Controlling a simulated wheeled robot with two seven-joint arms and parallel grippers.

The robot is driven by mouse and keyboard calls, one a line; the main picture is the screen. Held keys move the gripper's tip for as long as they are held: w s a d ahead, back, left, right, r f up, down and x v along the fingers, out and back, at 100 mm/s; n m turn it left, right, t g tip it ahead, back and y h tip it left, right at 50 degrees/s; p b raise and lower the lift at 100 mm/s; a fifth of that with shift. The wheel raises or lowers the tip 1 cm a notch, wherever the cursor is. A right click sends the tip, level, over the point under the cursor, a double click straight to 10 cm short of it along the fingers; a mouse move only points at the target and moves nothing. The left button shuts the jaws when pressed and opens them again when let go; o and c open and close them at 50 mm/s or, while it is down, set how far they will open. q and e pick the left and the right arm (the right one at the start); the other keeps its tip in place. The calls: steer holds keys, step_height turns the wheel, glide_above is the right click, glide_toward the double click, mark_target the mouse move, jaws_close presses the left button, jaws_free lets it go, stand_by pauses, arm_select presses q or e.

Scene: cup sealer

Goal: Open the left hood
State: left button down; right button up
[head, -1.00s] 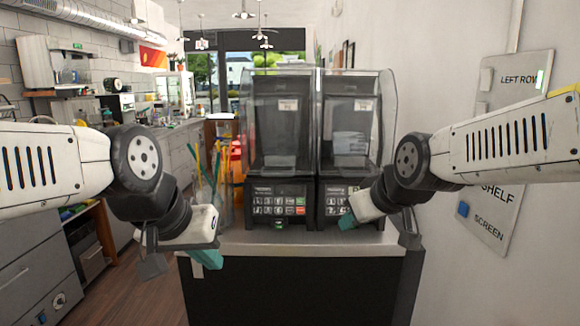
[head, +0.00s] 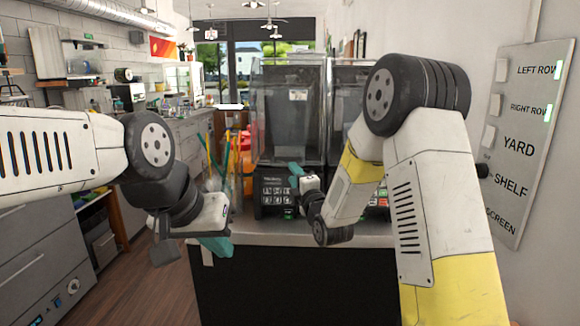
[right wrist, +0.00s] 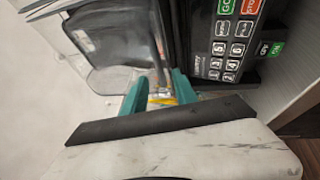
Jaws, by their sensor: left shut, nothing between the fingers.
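The left hood (head: 308,115) is a clear cover over the left sealer, standing above its keypad (head: 276,190); it looks closed. My right gripper (head: 296,175) is in front of the left sealer, just below the hood's lower front and beside the keypad. In the right wrist view, its teal fingers (right wrist: 158,88) are apart, with a clear hood (right wrist: 112,55) beyond them to the upper left. I cannot tell whether they touch it. My left gripper (head: 217,246) is shut and empty, low at the counter's left front.
The right sealer's hood (head: 346,95) stands alongside, partly hidden by my right arm. Colored sticks (head: 218,160) stand left of the left sealer. A labelled switch panel (head: 522,140) is on the right wall. The counter's front edge (head: 270,238) is clear.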

steer(key=x, duration=0.7)
jaws_close()
steer(key=shift+r, duration=0.1)
